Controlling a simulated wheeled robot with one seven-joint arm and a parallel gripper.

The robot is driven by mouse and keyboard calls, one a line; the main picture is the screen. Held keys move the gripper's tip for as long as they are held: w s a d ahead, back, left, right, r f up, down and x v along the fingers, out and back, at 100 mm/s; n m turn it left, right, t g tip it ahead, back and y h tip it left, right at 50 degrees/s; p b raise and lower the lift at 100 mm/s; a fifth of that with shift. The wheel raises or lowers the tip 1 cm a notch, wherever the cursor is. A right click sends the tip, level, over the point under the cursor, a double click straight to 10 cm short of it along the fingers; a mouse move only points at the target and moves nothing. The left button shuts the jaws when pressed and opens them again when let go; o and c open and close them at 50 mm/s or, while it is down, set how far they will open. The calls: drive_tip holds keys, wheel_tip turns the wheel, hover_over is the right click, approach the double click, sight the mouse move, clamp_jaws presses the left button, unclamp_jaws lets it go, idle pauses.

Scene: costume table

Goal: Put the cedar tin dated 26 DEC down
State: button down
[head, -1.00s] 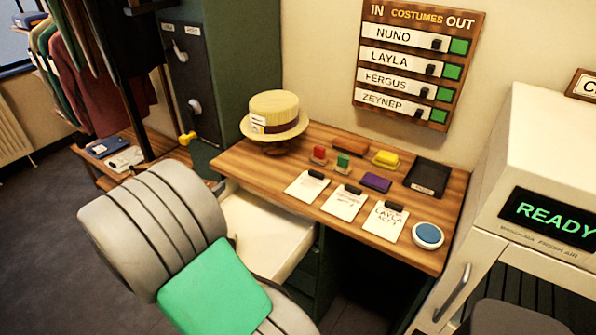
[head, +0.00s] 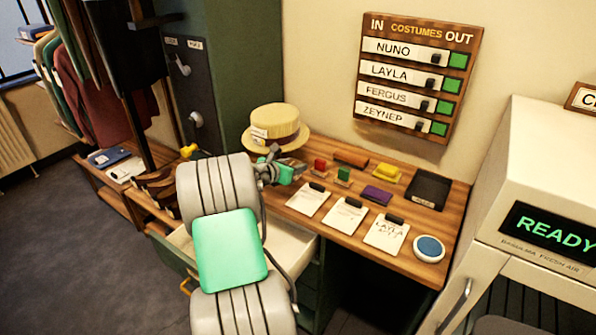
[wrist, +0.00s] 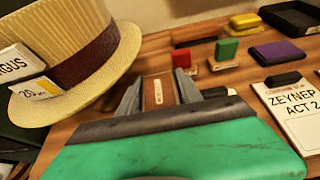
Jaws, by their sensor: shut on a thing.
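My gripper (wrist: 158,92) is shut on a small brown tin (wrist: 158,97) with a pale label, seen between the two grey fingers in the wrist view. The label is too small to read, so I cannot confirm the date. In the head view my gripper (head: 272,168) is at the left end of the wooden desk (head: 335,225), just in front of the straw hat (head: 276,125). The tin cannot be made out there. I cannot tell whether the tin touches the desk top.
Red (head: 320,165), green (head: 343,174), yellow (head: 387,173) and purple (head: 377,195) items stand right of my gripper, with a dark tray (head: 429,188) beyond. Several clipboards (head: 346,216) line the front edge. An open drawer (head: 288,245) is below. The hat is close on the left.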

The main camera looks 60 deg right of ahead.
drive_tip(key=shift+s+d, duration=0.1)
drive_tip(key=shift+d, duration=0.3)
drive_tip(key=shift+d+f, duration=0.2)
drive_tip(key=shift+f, duration=0.75)
drive_tip(key=shift+d+f, duration=0.15)
drive_tip(key=shift+f, duration=0.75)
drive_tip(key=c, duration=0.8)
unclamp_jaws()
